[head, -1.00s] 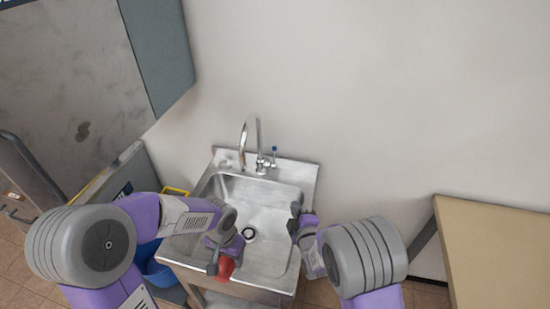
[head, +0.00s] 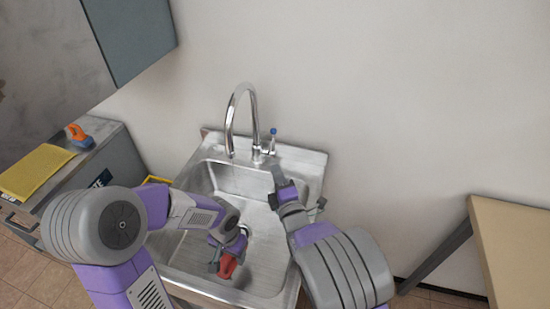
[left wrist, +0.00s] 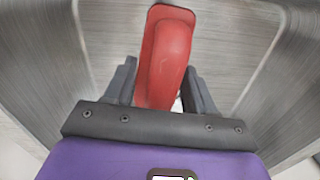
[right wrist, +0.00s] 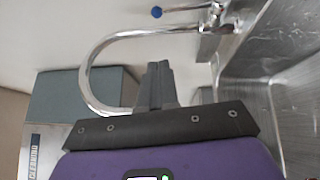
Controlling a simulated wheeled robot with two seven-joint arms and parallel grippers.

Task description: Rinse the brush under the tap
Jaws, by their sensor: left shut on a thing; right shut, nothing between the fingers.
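The red brush (head: 228,266) is in my left gripper (head: 224,256), low in the sink basin (head: 265,268). In the left wrist view the red part of the brush (left wrist: 165,62) stands between the two fingers; its bristles cannot be made out. The chrome tap (head: 231,118) rises from the back of the sink, with a blue-tipped handle (head: 273,132) at its right. No water stream shows. My right gripper (head: 278,177) is shut and empty, just in front of and below the handle. The right wrist view shows its closed fingers (right wrist: 157,80) with the tap spout (right wrist: 92,70) beyond.
A grey cabinet (head: 105,165) stands left of the sink, with a yellow cloth (head: 35,170) and an orange and blue object (head: 78,136) on top. A wooden table (head: 515,240) is at the right. The wall behind the tap is bare.

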